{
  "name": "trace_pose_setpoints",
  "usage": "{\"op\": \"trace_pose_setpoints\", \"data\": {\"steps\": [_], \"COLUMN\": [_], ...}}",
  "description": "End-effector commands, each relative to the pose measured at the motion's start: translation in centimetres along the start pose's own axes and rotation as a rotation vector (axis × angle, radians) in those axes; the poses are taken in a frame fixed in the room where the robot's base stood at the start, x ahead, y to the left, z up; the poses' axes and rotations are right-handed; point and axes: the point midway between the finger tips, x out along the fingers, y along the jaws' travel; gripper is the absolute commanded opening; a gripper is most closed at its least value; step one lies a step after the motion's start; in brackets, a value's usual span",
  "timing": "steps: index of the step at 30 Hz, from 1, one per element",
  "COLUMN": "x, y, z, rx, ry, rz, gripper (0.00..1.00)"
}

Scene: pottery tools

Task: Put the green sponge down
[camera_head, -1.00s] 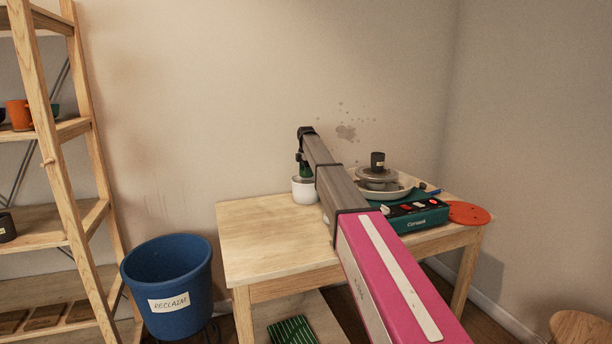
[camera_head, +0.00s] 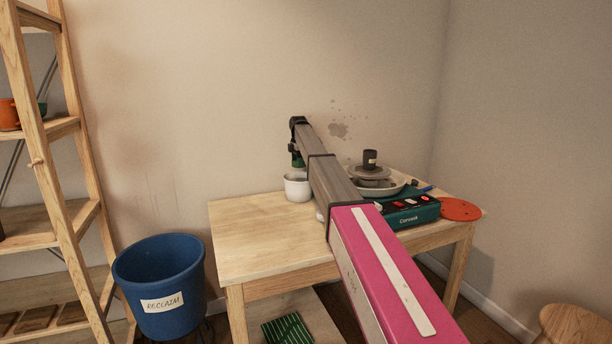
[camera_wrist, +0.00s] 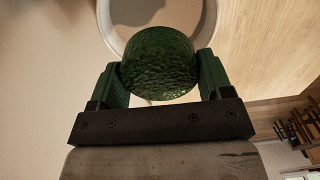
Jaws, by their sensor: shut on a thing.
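The green sponge (camera_wrist: 158,66) is round with a bumpy surface. It sits between the two green fingers of my gripper (camera_wrist: 160,80), which is shut on it. In the head view the sponge (camera_head: 298,161) shows as a small green patch under my gripper (camera_head: 297,150). It is just above the white cup (camera_head: 297,188) on the wooden table (camera_head: 250,240). In the wrist view the cup's rim (camera_wrist: 108,22) shows behind the sponge. The sponge hides part of the cup's opening.
A pottery wheel (camera_head: 412,211) with a white basin and a dark cup (camera_head: 370,158) stands at the table's right. An orange disc (camera_head: 461,209) lies beside it. The table's left front is bare. A blue bucket (camera_head: 160,270) and a wooden shelf (camera_head: 62,190) stand left.

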Motion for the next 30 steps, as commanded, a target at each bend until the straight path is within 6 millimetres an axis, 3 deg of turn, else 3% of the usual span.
{"op": "trace_pose_setpoints", "data": {"steps": [5, 30], "x": [0.5, 4.3], "y": [-3.9, -34.3], "z": [-0.8, -6.2], "rx": [0.008, 0.092], "ry": [0.0, 0.0], "rz": [0.0, 0.0], "gripper": [0.61, 0.61]}}
